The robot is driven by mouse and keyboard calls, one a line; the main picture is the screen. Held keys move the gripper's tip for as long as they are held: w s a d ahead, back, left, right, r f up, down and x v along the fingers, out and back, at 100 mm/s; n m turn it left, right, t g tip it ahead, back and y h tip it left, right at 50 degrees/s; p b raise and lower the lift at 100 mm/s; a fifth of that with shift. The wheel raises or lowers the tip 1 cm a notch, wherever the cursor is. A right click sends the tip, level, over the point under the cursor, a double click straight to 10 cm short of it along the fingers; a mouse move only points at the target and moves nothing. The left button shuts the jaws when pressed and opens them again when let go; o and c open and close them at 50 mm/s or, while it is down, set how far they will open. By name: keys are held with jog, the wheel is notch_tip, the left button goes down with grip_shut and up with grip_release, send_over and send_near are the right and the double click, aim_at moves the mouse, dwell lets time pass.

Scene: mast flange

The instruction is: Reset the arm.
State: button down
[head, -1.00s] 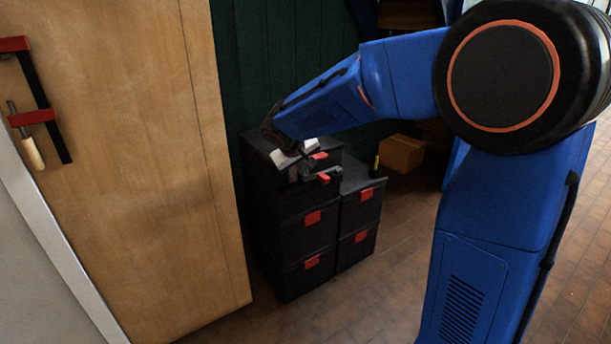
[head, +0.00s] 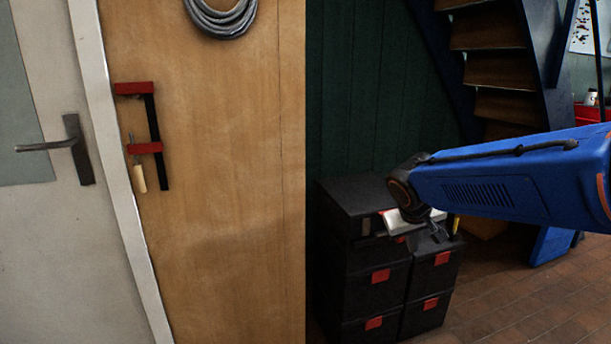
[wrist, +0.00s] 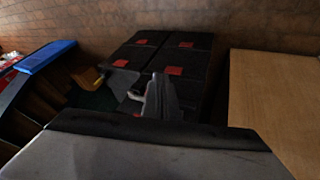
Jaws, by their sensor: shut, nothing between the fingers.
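My blue arm (head: 500,180) reaches in from the right in the head view. My gripper (head: 437,232) is at its end, in front of the stacked black boxes (head: 375,290) and apart from the wooden panel. In the wrist view my gripper (wrist: 160,98) shows as dark grey fingers held together, with nothing seen between them. The black boxes with red latches (wrist: 172,71) show behind the fingers. The fingertips are small in the head view and partly lost against the dark boxes.
A wooden panel (head: 225,180) with a hanging red clamp (head: 134,88) stands left of the boxes. A door with a handle (head: 50,147) is further left. Wooden stairs (head: 490,70) rise behind my arm. Brick-coloured floor (head: 500,310) is open at the lower right.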

jog(key=s+f+y, duration=0.1)
jog(key=s+f, duration=0.1)
jog(key=s, duration=1.1)
jog(key=s+f+m+y, duration=0.1)
jog(key=s+f+y, duration=0.1)
jog(key=s, duration=1.2)
jog(key=shift+d+f, duration=0.3)
jog(key=shift+f, duration=0.05)
jog(key=shift+w, duration=0.1)
